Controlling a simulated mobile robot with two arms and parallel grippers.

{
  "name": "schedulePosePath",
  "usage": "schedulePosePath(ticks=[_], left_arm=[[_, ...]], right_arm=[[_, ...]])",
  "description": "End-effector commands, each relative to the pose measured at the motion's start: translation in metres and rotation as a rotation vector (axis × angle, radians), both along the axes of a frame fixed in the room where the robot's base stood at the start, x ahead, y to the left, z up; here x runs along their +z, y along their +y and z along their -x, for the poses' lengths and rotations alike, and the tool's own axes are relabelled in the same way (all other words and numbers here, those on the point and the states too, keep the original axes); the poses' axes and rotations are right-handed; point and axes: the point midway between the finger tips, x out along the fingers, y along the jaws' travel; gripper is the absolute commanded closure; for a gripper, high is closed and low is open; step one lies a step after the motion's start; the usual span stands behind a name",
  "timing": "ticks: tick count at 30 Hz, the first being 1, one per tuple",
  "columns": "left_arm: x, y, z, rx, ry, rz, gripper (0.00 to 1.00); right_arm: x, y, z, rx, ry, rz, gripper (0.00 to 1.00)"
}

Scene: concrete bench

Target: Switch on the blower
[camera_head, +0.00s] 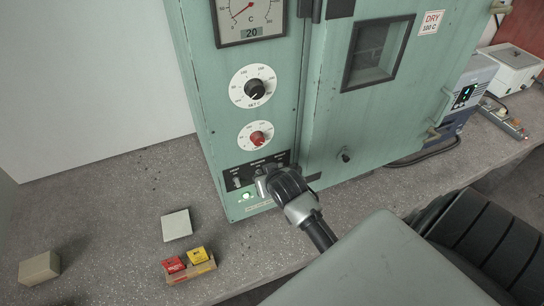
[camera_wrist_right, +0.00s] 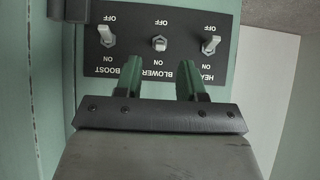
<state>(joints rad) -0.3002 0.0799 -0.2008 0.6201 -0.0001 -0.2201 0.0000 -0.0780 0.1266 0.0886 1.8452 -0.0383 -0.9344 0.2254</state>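A dark switch panel (camera_wrist_right: 160,78) low on the green oven (camera_wrist_right: 250,25) carries three toggle switches; my right wrist view shows it upside down. The blower switch (camera_wrist_right: 159,43) is in the middle, between the boost switch (camera_wrist_right: 105,36) and the heat switch (camera_wrist_right: 210,45). Its lever looks short, and I cannot tell its position surely. My right gripper (camera_wrist_right: 160,60) is open and empty, one finger to each side of the blower switch's line, with the lever just beyond the tips. In the head view my right gripper (camera_head: 266,184) covers part of the panel. My left gripper is not in view.
Above the panel are a red knob (camera_head: 258,138), a black knob (camera_head: 254,89) and a gauge (camera_head: 249,17). A green lamp (camera_head: 246,197) glows below it. Small boxes (camera_head: 187,264) lie on the bench front left. A blue device (camera_head: 466,95) stands right.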

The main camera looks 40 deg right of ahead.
Motion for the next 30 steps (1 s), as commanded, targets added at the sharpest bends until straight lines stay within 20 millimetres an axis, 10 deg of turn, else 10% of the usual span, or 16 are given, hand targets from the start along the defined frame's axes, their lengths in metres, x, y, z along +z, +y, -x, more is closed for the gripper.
schedulePosePath(ticks=[11,30], left_arm=[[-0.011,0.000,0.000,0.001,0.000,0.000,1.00],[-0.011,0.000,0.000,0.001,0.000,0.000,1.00]], right_arm=[[0.033,0.010,0.039,0.001,0.001,-0.001,0.61],[0.037,0.011,0.042,0.001,0.003,-0.001,0.61]])
